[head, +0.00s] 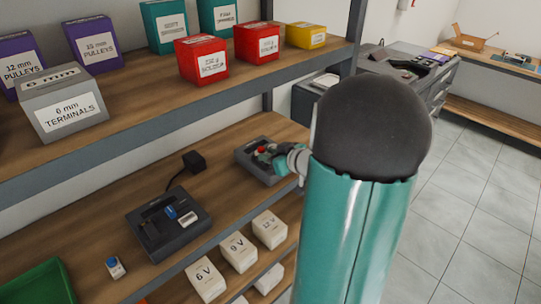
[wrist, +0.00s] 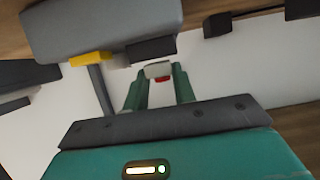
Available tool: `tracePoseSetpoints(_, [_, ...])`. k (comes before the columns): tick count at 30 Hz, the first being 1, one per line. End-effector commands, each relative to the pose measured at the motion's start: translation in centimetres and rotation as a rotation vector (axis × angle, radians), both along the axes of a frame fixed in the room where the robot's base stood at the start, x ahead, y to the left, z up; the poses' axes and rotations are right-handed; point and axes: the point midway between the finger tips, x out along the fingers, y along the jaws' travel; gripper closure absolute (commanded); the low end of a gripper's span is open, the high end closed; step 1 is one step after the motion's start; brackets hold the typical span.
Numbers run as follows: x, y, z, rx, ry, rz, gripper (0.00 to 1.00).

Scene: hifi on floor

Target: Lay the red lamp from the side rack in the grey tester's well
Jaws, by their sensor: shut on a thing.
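My gripper (wrist: 159,80) is shut on the red lamp (wrist: 160,78), whose pale end and a bit of red show between the green fingertips in the wrist view. In the head view my gripper (head: 271,155) is at a grey box (head: 252,170) on the middle shelf, with the red of the lamp (head: 262,150) showing there. The fingers and arm hide part of this box. I cannot tell whether the lamp touches it. A dark grey unit (head: 172,243) with a blue part and a white part on top stands to the left on the same shelf.
A cable runs from the dark unit to a black block (head: 194,161). A small blue-topped piece (head: 115,267) and a green bin (head: 40,284) are at the front left. White boxes (head: 238,252) stand below. The upper shelf (head: 135,117) with several boxes overhangs the back.

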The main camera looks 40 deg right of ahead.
Motion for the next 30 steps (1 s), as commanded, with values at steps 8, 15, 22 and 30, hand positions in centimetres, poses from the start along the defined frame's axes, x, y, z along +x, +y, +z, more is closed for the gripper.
tracePoseSetpoints(8, [-0.07,-0.08,-0.01,0.000,0.000,-0.001,0.95])
tracePoseSetpoints(15, [-0.06,-0.07,-0.02,0.000,0.000,-0.001,0.95])
tracePoseSetpoints(22, [-0.06,-0.04,-0.30,0.001,0.000,0.000,0.95])
tracePoseSetpoints(30, [-0.05,-0.02,-0.61,0.001,0.000,0.000,0.95])
